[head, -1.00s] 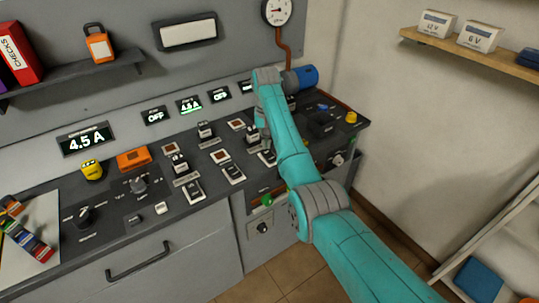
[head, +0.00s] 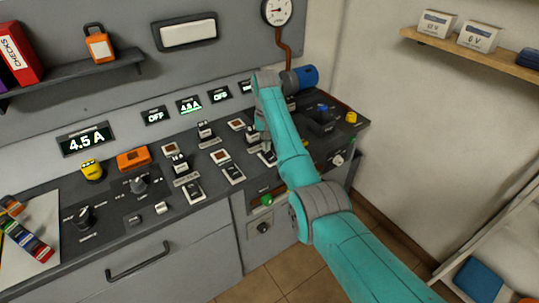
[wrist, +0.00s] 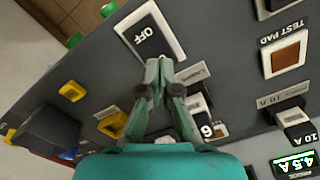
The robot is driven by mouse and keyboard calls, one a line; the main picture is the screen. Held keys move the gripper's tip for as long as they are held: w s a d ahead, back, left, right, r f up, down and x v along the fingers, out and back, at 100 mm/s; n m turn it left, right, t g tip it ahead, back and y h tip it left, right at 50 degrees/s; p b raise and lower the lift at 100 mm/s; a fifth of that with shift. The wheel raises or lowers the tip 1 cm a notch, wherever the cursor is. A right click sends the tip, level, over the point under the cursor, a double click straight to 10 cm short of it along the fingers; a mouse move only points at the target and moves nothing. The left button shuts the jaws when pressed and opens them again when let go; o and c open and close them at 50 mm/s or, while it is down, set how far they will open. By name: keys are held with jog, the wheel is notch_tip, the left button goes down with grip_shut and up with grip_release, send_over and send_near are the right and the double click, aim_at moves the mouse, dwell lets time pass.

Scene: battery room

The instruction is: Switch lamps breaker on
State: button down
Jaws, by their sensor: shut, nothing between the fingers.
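A black rocker switch marked OFF in a white frame (wrist: 150,36) is in the upper middle of the wrist view. A small label plate (wrist: 194,74) lies beside it, its print too small to read surely. My gripper (wrist: 158,64) is shut and empty, with its fingertips at the near edge of the rocker; I cannot tell whether they touch it. The rocker (head: 269,158) beneath my arm is partly covered there.
More rocker switches (head: 193,191) sit left along the panel. A blue-topped knob (wrist: 72,153), yellow parts (wrist: 71,91) and a test pad (wrist: 286,55) flank the gripper.

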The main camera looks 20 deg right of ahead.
jog(key=shift+f, duration=0.75)
dwell(0.3)
jog(key=shift+r, duration=3.55)
